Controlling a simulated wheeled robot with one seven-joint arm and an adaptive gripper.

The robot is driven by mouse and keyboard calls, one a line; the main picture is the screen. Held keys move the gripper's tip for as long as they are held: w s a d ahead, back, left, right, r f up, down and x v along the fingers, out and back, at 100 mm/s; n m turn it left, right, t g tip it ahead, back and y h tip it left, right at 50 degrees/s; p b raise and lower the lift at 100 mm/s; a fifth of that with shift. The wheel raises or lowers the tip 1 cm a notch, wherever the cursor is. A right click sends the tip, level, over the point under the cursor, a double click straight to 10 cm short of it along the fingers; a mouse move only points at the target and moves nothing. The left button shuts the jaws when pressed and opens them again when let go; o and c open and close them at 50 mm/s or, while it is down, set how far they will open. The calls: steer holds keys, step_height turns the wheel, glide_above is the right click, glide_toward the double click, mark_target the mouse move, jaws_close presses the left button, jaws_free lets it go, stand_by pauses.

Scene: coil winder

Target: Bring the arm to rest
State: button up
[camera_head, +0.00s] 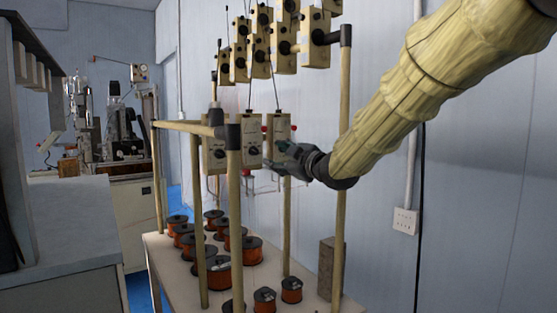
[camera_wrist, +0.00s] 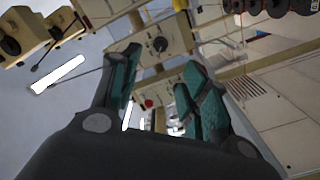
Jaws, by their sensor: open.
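My gripper (camera_head: 279,155) is at the end of my yellow-sleeved arm (camera_head: 425,80), which reaches in from the upper right. It is in front of the row of beige control boxes on the rack, close to the rightmost box (camera_head: 278,129). In the wrist view my gripper (camera_wrist: 160,72) has its two green-padded fingers spread, with nothing held between them. A beige box with a black knob (camera_wrist: 157,43) shows beyond the gap, with a red button (camera_wrist: 149,103) below it. I cannot tell whether the fingers touch a box.
The rack's yellow posts (camera_head: 235,220) and upper beige boxes (camera_head: 287,45) surround the gripper closely. Several copper wire spools (camera_head: 211,272) stand on the table (camera_head: 165,259) below. A grey block (camera_head: 326,268) stands at the table's right. Open space lies before the wall on the right.

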step_height(320, 180, down, 16)
steer(key=d+f+m+g+h, duration=0.1)
steer(key=d+m+g+h, duration=0.1)
steer(key=m, duration=0.1)
steer(key=s+d+f+m+g+h+p, duration=0.15)
steer(key=s+f, duration=0.25)
steer(key=f, duration=0.7)
steer(key=s+d+f+m+g+h+b, duration=0.1)
steer(key=s+d+f+m, duration=0.2)
steer(key=f, duration=0.9)
steer(key=s+d+f+m+g+h+p, duration=0.15)
steer(key=s+f, duration=0.35)
steer(key=f, duration=0.6)
steer(key=s+d+f+m+g+h, duration=0.1)
steer(key=s+d+f+m+g, duration=0.1)
steer(key=s+f, duration=0.8)
steer(key=s+d+f+m+g, duration=0.2)
steer(key=s+f+g, duration=0.1)
steer(key=s+f, duration=0.7)
steer(key=s+d+f+m+g+h, duration=0.1)
steer(key=s+d+f+g, duration=0.1)
steer(key=s, duration=1.1)
steer(key=s+d+f+m+g+h, duration=0.1)
steer(key=s+f, duration=0.3)
steer(key=s, duration=0.8)
steer(key=shift+s+d+m+g+p, duration=0.45)
steer(key=shift+d+m+g, duration=0.1)
steer(key=shift+m+g, duration=0.2)
steer(key=shift+w, duration=0.1)
